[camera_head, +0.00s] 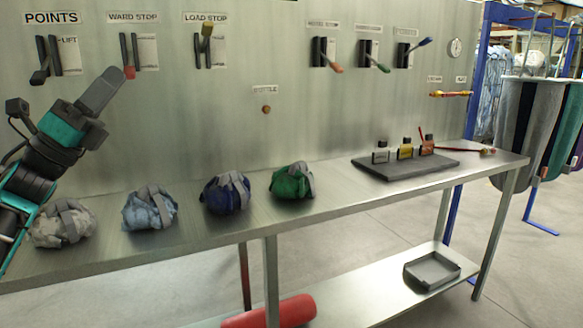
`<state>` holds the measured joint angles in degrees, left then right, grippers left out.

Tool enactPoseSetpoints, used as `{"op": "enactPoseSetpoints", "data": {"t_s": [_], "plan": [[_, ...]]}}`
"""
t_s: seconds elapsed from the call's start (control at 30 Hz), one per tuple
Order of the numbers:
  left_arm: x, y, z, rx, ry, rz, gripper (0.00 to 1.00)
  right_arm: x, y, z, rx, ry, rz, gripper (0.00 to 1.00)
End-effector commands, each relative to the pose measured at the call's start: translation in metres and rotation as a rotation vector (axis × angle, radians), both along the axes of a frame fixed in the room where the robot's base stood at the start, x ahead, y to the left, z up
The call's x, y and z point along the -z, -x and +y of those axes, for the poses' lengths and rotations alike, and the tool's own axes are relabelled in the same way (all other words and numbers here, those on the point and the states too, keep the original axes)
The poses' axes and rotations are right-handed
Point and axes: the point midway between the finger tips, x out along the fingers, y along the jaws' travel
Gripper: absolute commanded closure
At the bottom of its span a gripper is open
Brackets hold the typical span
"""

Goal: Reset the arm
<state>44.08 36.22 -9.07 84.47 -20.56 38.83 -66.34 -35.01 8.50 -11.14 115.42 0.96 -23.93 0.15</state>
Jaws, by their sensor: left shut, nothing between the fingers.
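My left arm comes in from the left edge and is raised above the table. Its gripper (102,90) is shut and empty, pointing up and to the right in front of the wall panel, beneath the ward stop lever (128,60). Four sling bags stand in a row on the metal table: a pale grey one (60,228) at the left near my arm, a light blue one (150,210), a dark blue one (226,193) and a green one (290,182). The gripper touches none of them. My right gripper is out of view.
The panel carries several levers and a round knob (266,109). A dark board (405,168) with small bottles lies on the table (340,205) at the right. A tray (431,270) and a red roll (270,312) are on the lower shelf.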

Motion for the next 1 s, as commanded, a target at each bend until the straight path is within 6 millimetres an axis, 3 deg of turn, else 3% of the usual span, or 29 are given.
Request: {"op": "enactPoseSetpoints", "data": {"t_s": [0.27,0.47,0.67,0.8,0.9,1.0], "plan": [[0.125,-0.021,-0.024,0.162,0.334,0.484,1.00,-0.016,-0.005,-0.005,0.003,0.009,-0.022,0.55],[0.250,-0.004,-0.044,0.257,0.711,0.922,1.00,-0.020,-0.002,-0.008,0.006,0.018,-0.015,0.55],[0.372,0.055,-0.065,0.284,1.164,1.325,1.00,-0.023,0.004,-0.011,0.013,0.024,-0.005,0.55],[0.444,0.119,-0.080,0.248,1.516,1.555,1.00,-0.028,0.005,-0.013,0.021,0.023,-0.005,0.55],[0.483,0.167,-0.090,0.197,1.755,1.674,1.00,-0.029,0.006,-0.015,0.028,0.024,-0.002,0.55],[0.508,0.208,-0.098,0.141,1.949,1.747,1.00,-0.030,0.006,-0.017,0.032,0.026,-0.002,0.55]]}}
